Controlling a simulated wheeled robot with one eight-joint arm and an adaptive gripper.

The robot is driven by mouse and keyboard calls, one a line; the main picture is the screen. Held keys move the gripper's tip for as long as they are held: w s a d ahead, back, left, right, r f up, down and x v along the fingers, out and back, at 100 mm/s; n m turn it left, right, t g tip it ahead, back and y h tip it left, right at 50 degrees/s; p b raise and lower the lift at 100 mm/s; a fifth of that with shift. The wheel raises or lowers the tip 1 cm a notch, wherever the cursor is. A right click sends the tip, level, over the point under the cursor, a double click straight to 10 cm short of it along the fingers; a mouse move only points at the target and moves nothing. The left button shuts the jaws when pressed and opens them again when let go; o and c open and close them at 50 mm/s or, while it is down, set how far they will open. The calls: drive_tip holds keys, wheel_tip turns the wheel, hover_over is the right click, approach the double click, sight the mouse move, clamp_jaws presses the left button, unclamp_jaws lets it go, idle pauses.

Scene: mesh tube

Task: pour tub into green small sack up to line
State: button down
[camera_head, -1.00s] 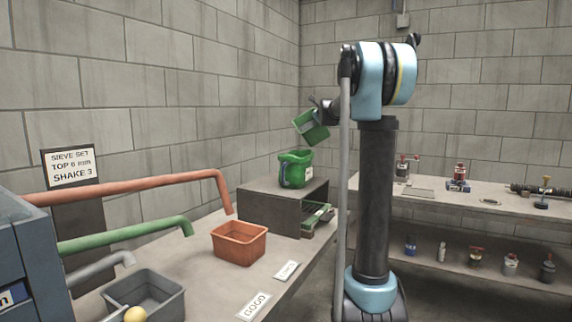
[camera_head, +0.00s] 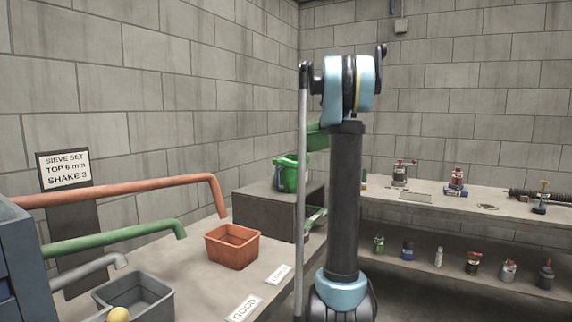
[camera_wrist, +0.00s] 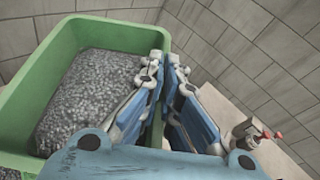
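The green tub (camera_wrist: 25,120) fills the left of the wrist view and holds a bed of grey granules. My gripper (camera_wrist: 171,70) is shut on the tub's right wall, with its fingers on either side. In the head view the tub (camera_head: 318,136) looks about level, raised above and to the right of the sack, and is partly hidden by my arm. The green small sack (camera_head: 287,174) stands upright and open on the grey block. Its fill level and line cannot be seen. My gripper is hidden behind my arm there.
The grey block (camera_head: 262,213) stands at the bench's far end. A shelf (camera_head: 450,207) with several small items stands right.

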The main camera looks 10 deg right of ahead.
drive_tip(key=shift+m+g+y, duration=0.4)
drive_tip(key=shift+m+g, duration=0.2)
drive_tip(key=shift+m, duration=0.1)
drive_tip(key=shift+w+d+f+b, duration=0.3)
drive_tip(key=shift+d+f, duration=0.25)
drive_tip(key=shift+f, duration=0.25)
drive_tip(key=shift+w+d+f+b, duration=0.15)
drive_tip(key=shift+w+d+f, duration=0.2)
drive_tip(key=shift+d+f, duration=0.3)
